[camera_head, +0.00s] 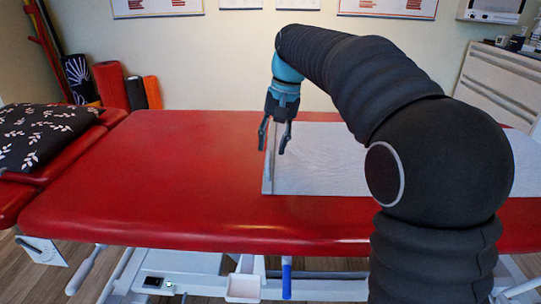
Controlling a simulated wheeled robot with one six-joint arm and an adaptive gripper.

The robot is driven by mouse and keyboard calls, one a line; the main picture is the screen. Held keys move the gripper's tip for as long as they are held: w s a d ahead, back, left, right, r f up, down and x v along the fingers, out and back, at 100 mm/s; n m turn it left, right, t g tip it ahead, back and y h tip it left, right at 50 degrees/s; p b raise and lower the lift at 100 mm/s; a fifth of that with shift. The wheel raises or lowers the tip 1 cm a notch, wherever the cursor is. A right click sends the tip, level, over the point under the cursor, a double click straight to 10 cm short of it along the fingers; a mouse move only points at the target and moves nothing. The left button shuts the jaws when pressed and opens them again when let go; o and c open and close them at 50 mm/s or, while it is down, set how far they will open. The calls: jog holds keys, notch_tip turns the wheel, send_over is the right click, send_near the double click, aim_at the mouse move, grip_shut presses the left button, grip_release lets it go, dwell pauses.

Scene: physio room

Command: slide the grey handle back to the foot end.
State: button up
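A red treatment table (150,180) runs across the view, with a dark leaf-patterned cushion at its left end. A flat light-grey board or sheet (320,175) lies on its right part. A narrow grey strip, which looks like the handle (267,174), runs along the board's left edge. My gripper (273,151) points down over this edge, its two dark fingers apart. The strip shows in the gap between them. Whether the fingers touch it, I cannot tell. My arm hides part of the board and the table's right side.
The red surface left of the strip is bare. The leaf-patterned cushion (45,135) lies beyond it. Rolled mats (112,85) stand by the back wall. A pale drawer cabinet (500,85) is at back right. A small white tray (243,287) hangs below the table's front edge.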

jog(key=shift+a+f, duration=0.15)
jog(key=shift+f, duration=0.5)
jog(key=shift+a+f, duration=0.15)
jog(key=shift+f, duration=0.5)
grip_shut()
